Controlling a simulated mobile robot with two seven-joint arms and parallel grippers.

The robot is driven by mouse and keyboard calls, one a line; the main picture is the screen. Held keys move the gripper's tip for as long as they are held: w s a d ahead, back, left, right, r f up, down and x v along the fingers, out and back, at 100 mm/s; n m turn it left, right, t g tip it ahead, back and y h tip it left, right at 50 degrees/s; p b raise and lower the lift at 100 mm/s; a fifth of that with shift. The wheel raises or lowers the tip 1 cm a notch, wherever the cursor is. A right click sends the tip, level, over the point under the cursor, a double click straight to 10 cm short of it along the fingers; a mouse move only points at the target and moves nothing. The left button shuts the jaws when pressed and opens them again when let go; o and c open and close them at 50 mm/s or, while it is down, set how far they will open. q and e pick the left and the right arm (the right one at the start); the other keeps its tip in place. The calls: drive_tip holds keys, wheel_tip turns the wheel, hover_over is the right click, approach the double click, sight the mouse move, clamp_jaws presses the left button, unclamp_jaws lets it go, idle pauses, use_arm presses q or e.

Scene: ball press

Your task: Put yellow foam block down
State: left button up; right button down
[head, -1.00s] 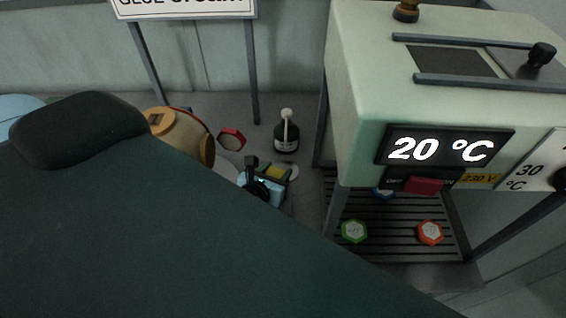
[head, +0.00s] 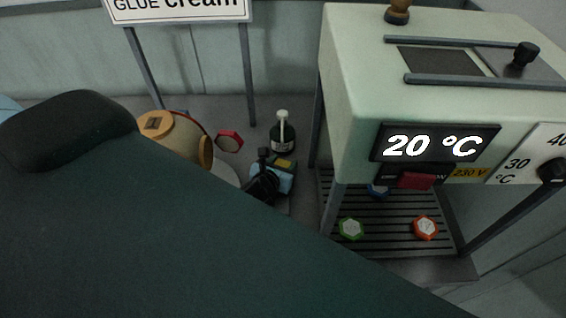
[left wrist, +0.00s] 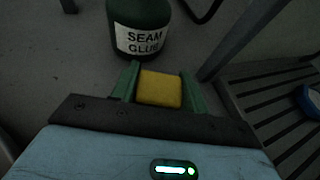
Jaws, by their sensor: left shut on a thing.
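A dark green bottle (left wrist: 140,20) labelled "SEAM GLUE" stands just beyond the fingertips. My right gripper is not in view.
The bottle (head: 282,138) has a pale top in the head view. To the right, the pale green press (head: 345,90) stands over a dark slatted rack (head: 390,243) with several coloured hexagonal pieces. A tan jar (head: 172,138) and red hexagonal piece (head: 230,141) are left. Dark bulk hides the lower left.

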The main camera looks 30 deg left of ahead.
use_arm(q)
drive_tip(key=shift+f, duration=0.2)
drive_tip(key=o, duration=1)
drive_tip(key=shift+r, duration=0.2)
drive_tip(key=shift+r, duration=0.15)
drive_tip(key=v, duration=1)
drive_tip(key=shift+s, duration=0.2)
drive_tip(key=shift+v, duration=0.8)
